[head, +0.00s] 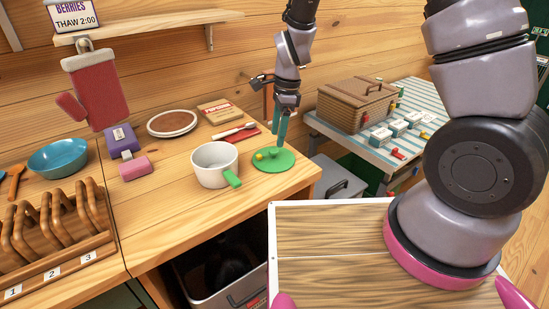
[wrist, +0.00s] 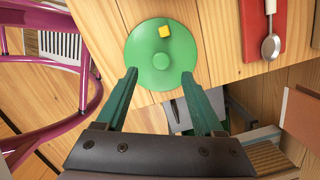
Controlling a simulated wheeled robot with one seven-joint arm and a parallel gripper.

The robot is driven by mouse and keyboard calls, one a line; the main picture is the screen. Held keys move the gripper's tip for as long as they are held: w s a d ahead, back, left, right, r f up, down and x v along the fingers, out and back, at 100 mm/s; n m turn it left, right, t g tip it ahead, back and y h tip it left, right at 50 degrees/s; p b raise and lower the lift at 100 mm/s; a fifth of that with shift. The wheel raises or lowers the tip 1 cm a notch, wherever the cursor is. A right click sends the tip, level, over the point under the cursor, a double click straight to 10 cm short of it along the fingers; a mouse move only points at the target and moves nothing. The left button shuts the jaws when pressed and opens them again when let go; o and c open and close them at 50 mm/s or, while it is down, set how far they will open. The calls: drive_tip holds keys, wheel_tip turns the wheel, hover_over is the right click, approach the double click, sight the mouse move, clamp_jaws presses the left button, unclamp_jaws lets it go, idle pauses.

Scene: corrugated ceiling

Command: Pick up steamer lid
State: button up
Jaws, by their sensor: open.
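The steamer lid looks to be the round green disc (head: 273,160) with a central knob, lying flat near the front right corner of the wooden counter. My gripper (head: 281,143) is above the lid. In the wrist view its two green fingers (wrist: 160,73) are spread wide, with nothing between them. The tips reach the lid's near rim in the picture; I cannot tell the height gap.
A white pot (head: 213,166) with a green handle stands close left of the lid. A wicker basket (head: 352,106) stands on a striped table at right. The counter edge is close to the lid.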

sight(274, 150)
drive_tip(key=f, duration=0.2)
drive_tip(key=a+f, duration=0.1)
drive_tip(key=f, duration=0.2)
clamp_jaws()
